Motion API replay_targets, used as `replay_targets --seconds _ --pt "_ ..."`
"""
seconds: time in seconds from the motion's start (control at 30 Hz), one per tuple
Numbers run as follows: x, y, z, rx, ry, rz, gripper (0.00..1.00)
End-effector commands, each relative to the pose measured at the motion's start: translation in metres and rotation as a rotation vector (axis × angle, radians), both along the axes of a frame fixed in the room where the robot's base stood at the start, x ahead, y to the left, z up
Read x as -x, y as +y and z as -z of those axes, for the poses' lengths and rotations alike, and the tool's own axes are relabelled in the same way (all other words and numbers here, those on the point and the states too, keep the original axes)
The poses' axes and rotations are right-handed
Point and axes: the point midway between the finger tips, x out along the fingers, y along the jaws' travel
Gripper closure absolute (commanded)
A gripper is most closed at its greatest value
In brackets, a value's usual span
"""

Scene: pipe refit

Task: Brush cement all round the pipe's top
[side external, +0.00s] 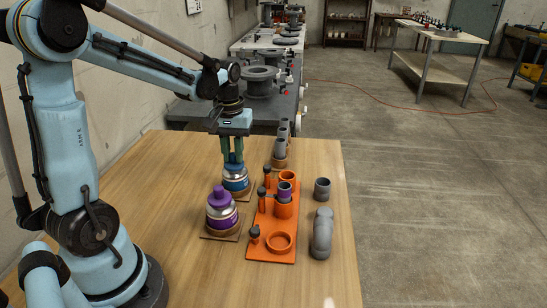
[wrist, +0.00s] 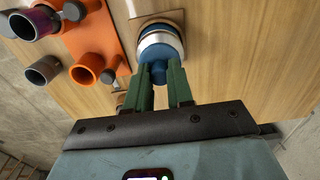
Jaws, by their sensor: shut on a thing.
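My gripper (side external: 233,158) is shut on the blue cap (wrist: 158,72) of the blue-labelled can (side external: 236,183). The can stands on a wooden coaster, and its silver and blue top (wrist: 160,42) shows in the wrist view. The cap appears to be on the can; no brush shows. The pipe (side external: 284,193) stands upright in the middle orange holder, with a purple band around its grey top. Its purple-stained mouth also shows in the wrist view (wrist: 22,24). A purple-capped can (side external: 221,211) stands nearer the camera on its own coaster.
The orange fixture (side external: 262,250) carries rings and dark-knobbed clamps right of the cans. A grey coupling (side external: 322,189) and a grey elbow (side external: 321,236) stand right of it. Grey fittings (side external: 281,145) stand at the far edge. The front of the wooden table (side external: 200,275) is clear.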

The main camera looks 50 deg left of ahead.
Motion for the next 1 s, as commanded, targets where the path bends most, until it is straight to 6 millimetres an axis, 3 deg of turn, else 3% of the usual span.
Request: replay_targets --seconds 0.33,1.0 --pt "0.0 0.0 -0.002 0.0 0.0 0.0 1.0" --pt "0.0 0.0 -0.026 0.0 0.0 0.0 1.0"
